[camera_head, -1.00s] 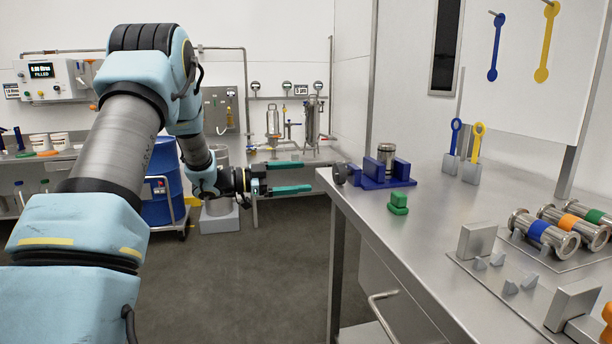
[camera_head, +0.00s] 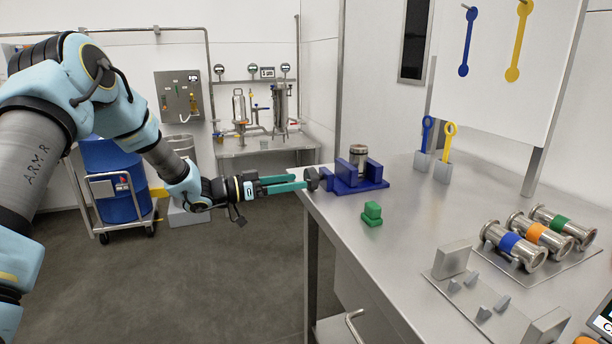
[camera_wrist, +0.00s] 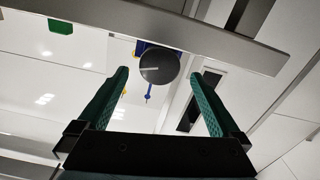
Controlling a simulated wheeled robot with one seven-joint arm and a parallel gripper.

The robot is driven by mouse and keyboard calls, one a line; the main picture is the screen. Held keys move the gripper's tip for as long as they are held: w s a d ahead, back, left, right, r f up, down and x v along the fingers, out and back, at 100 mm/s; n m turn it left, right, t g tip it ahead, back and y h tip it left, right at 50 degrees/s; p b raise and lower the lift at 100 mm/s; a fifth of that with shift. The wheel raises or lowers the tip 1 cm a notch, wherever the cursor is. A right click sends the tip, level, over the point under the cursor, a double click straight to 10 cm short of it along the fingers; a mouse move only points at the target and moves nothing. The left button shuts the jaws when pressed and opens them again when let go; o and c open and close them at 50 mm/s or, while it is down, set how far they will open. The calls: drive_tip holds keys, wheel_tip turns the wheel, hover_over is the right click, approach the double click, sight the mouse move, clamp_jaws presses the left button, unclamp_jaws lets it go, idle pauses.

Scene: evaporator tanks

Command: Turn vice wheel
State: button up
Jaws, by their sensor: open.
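The blue vice (camera_head: 352,178) sits at the left end of the steel table with a metal cylinder (camera_head: 358,156) upright between its jaws. Its dark round wheel (camera_head: 312,179) faces left at the table's edge. My gripper (camera_head: 303,182) points right at the wheel, with its green fingertips very close to it in the head view. In the wrist view the wheel (camera_wrist: 159,67) lies ahead, roughly centred between the open fingers (camera_wrist: 158,77) and just beyond their tips. A pale line crosses its face. I cannot tell whether any finger touches it.
A green block (camera_head: 372,214) lies on the table in front of the vice. Blue and yellow tools (camera_head: 437,147) stand in holders behind. Banded metal pipe pieces (camera_head: 535,240) and a bracket plate (camera_head: 490,300) lie at right.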

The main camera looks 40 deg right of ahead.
sight(307, 179)
drive_tip(key=shift+p+x, duration=0.5)
drive_tip(key=shift+x, duration=2.3)
drive_tip(key=shift+c, duration=0.4)
drive_tip(key=c, duration=1.2)
drive_tip(key=shift+f+m+b, duration=0.15)
drive_tip(key=shift+m+b, duration=0.35)
drive_tip(key=shift+b, duration=0.45)
drive_tip(key=shift+c, duration=0.2)
drive_tip(key=o, duration=1.3)
